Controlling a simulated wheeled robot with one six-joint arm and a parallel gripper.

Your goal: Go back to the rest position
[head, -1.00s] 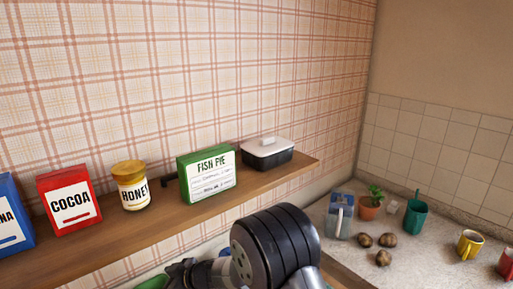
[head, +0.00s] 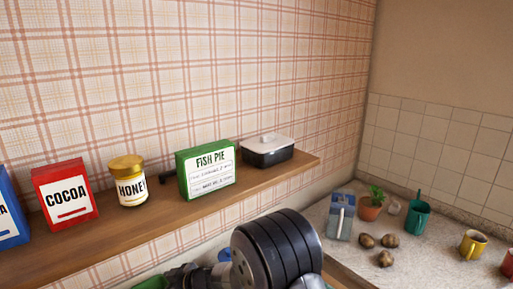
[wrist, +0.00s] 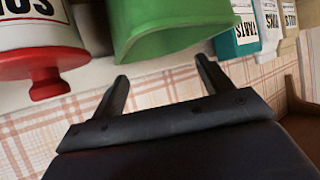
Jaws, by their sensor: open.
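My gripper (wrist: 161,67) is open in the wrist view, its two dark fingers apart with nothing held between them. A green container (wrist: 165,30) is just beyond the fingertips; I cannot tell whether they touch it. In the head view my arm's dark, ribbed joint is at the bottom centre, below the shelf. The gripper itself is not clear there.
A wooden shelf (head: 105,232) holds a cocoa box (head: 66,196), honey jar (head: 128,182), fish pie box (head: 207,170) and lidded dish (head: 267,150). The counter at right holds a plant (head: 371,207), teal cup (head: 417,217) and yellow mug (head: 472,244).

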